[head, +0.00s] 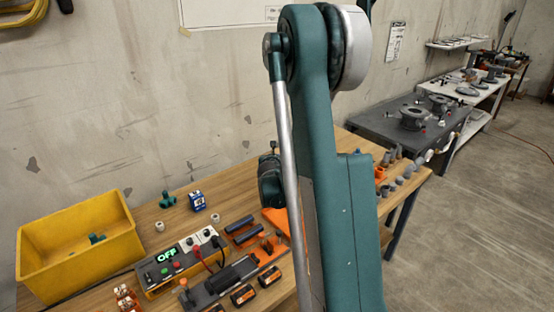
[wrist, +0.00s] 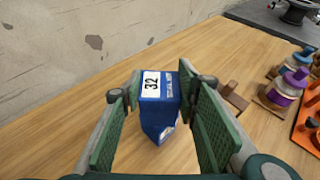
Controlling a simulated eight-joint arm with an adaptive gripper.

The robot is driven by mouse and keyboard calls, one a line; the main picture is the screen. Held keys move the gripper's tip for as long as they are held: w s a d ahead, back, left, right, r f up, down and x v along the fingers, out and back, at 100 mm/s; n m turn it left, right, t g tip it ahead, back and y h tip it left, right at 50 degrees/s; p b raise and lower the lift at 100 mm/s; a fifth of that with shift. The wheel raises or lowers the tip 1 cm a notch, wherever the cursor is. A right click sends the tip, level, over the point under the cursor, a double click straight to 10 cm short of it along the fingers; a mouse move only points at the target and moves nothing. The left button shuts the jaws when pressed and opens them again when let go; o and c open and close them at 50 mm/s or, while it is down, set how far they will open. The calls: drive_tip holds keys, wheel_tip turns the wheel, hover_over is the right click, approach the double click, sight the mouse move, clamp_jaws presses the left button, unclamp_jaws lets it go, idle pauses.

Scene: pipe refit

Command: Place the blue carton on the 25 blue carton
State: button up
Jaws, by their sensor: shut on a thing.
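A blue carton (wrist: 158,112) with a white label reading 32 is between the two fingers of my gripper (wrist: 160,92) in the wrist view. The green pads press on its left and right sides. It is tilted in the picture, with its labelled face towards the camera; whether it touches the wood is unclear.
A yellow bin (head: 80,240) stands at the bench's left end. A control box (head: 182,262) with a lit OFF sign and a teal pipe fitting (head: 168,201) are near the far carton. Purple-and-wood parts (wrist: 281,92) and an orange tray (wrist: 308,125) lie right of my gripper.

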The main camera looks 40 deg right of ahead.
drive_tip(key=shift+f, duration=0.15)
drive_tip(key=o, duration=0.9)
drive_tip(key=shift+o, duration=0.2)
drive_tip(key=shift+s+a+r, duration=0.15)
drive_tip(key=shift+r, duration=0.1)
drive_tip(key=p+v, duration=0.2)
drive_tip(key=v, duration=0.9)
drive_tip(key=shift+s, duration=0.2)
drive_tip(key=shift+a+r, duration=0.15)
drive_tip(key=shift+a, duration=0.1)
